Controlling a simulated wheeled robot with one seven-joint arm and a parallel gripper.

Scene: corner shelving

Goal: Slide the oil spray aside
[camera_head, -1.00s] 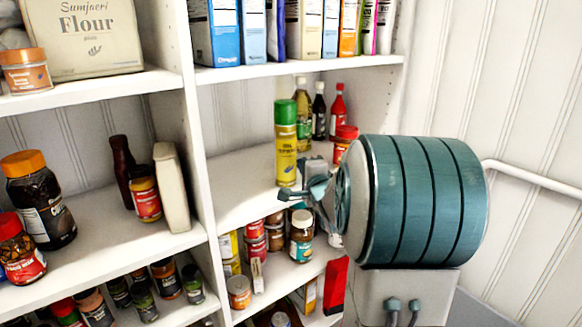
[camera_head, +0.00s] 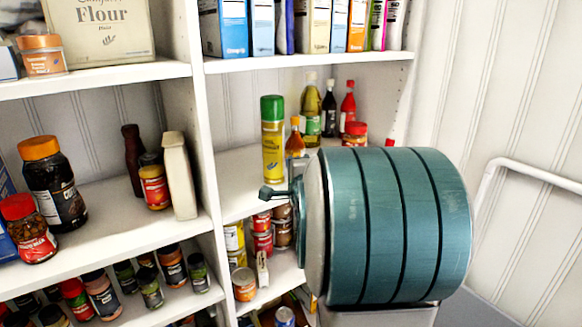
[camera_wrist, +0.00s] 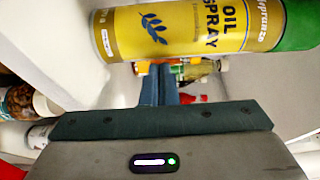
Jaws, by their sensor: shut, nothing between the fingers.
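The oil spray (camera_head: 272,140) is a yellow can with a green cap. It stands upright on the middle shelf of the right-hand bay, left of a group of bottles. In the wrist view the oil spray (camera_wrist: 185,30) lies sideways across the top, its label readable. My gripper (camera_head: 270,192) is at the shelf's front, by the base of the can. Its shut, empty fingers also show in the wrist view (camera_wrist: 160,82), close beside the can. I cannot tell whether they touch it. My teal arm hides the right part of the shelf.
A small orange-capped bottle (camera_head: 295,138), an oil bottle (camera_head: 313,112), a dark bottle (camera_head: 329,112) and a red bottle (camera_head: 347,105) stand right of the can. A white divider (camera_head: 208,150) bounds the bay at left. Bare shelf (camera_head: 238,170) lies between it and the can.

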